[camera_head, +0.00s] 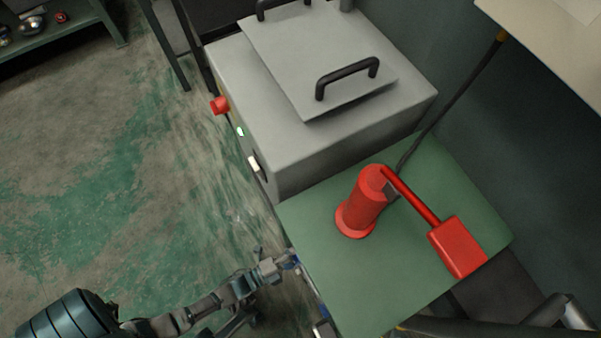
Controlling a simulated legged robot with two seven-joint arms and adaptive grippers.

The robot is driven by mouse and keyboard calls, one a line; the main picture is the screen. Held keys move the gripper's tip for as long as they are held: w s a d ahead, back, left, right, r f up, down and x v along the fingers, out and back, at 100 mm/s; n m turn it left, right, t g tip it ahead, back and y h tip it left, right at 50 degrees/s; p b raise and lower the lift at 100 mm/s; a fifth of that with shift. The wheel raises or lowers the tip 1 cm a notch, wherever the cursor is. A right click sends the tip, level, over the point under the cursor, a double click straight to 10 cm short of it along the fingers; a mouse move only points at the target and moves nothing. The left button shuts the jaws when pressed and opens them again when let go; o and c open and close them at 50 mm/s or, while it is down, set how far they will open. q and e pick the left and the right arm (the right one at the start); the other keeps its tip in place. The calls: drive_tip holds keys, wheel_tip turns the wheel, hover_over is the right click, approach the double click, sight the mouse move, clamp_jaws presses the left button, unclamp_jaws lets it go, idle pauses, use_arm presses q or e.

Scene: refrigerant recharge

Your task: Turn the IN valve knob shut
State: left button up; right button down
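My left arm comes in from the lower left, and its gripper (272,268) is at the front left edge of the green table. A small blue part (291,259) shows at the gripper's tip, partly hidden by the gripper and the table edge. I cannot tell whether it is the IN valve knob or whether the fingers touch it. The fingers are too small to tell open from shut. No IN label is readable. A red knob (220,106) sticks out of the grey machine's left side, well apart from the gripper. My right gripper is not in view.
The grey machine (310,150) with black lid handles stands behind the green table (390,285). A red cylinder (362,205) with a red arm and block (458,247) stands on the table. A dark cable (450,102) runs behind. Open floor (110,170) lies left.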

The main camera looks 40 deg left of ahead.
use_arm(q)
drive_tip(key=c, duration=1.1)
drive_tip(key=shift+r+n, duration=0.1)
drive_tip(key=shift+n, duration=0.7)
drive_tip(key=o, duration=1.1)
drive_tip(key=v, duration=1.2)
